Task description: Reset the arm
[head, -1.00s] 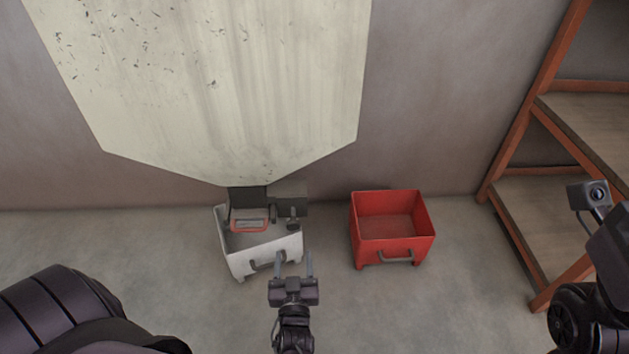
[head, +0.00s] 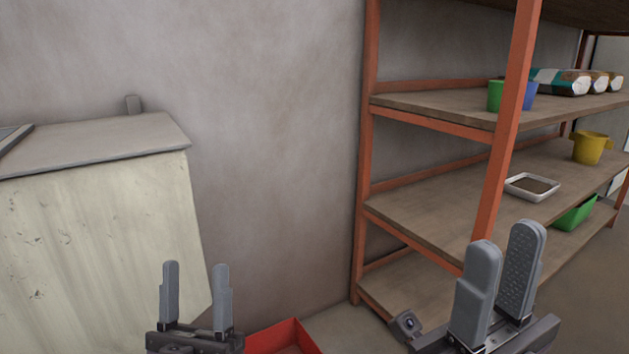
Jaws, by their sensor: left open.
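My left gripper (head: 196,268) is in the lower left of the head view. Its two grey fingers point up and stand apart, with nothing between them. My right gripper (head: 506,240) is larger in the lower right, in front of the shelf rack. Its fingers also point up with a gap between them, and it holds nothing. Both arms below the grippers are mostly out of the frame.
The pale hopper (head: 95,230) with a grey lid stands at the left. A red bin (head: 283,340) shows partly at the bottom. The orange-framed rack (head: 510,120) at the right holds a green cup (head: 495,96), a yellow bucket (head: 591,148) and a white tray (head: 532,187).

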